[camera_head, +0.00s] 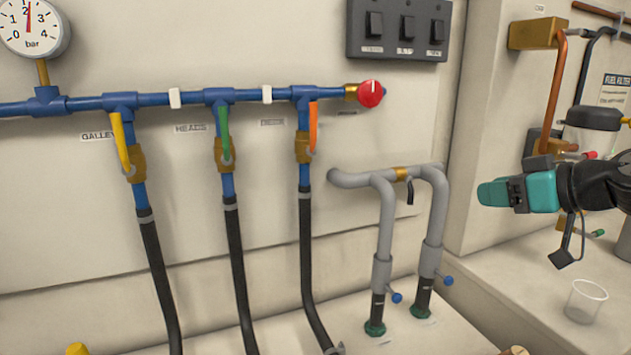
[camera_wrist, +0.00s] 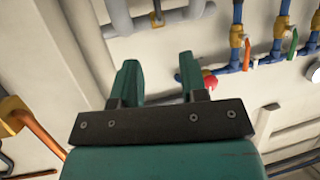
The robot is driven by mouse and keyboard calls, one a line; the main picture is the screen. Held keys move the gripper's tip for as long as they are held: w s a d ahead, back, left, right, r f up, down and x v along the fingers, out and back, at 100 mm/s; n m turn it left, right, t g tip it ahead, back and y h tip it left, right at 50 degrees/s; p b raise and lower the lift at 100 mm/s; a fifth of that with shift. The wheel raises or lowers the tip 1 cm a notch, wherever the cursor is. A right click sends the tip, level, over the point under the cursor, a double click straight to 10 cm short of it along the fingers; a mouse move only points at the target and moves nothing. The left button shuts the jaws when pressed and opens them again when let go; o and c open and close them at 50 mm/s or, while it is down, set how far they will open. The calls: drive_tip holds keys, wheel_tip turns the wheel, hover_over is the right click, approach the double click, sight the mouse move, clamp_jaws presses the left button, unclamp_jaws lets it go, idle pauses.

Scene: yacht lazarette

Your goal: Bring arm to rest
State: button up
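My gripper (camera_head: 490,193) is teal and is at the right of the head view, held in the air in front of the wall corner and pointing left. In the wrist view, its two teal fingers (camera_wrist: 157,65) stand apart with nothing between them. The dark arm reaches in from the right edge of the head view. The gripper touches nothing that I can see.
A blue manifold (camera_head: 240,96) with several coloured valve levers and a red knob (camera_head: 371,93) runs along the wall. Grey pipes (camera_head: 386,220) stand left of my gripper. A clear cup (camera_head: 584,301) stands below it. A filter bowl (camera_head: 592,118) and copper pipe (camera_head: 556,95) are close by.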

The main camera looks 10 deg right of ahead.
drive_tip(key=s+a+f+n+g+y, duration=0.1)
drive_tip(key=s+a+f+g, duration=0.15)
drive_tip(key=a, duration=0.55)
drive_tip(key=s+a+f+n+g+y, duration=0.1)
drive_tip(key=s+a+g, duration=0.25)
drive_tip(key=a, duration=0.45)
drive_tip(key=s+a+f+g+h, duration=0.1)
drive_tip(key=s+a+g, duration=0.2)
drive_tip(key=s, duration=0.4)
drive_tip(key=s+a+f+g+h+p, duration=0.1)
drive_tip(key=s+a+g+h, duration=0.1)
drive_tip(key=s, duration=0.4)
drive_tip(key=shift+s+a+f+n+g, duration=0.35)
drive_tip(key=shift+a+g, duration=0.45)
drive_tip(key=shift+a, duration=0.45)
drive_tip(key=shift+c, duration=0.2)
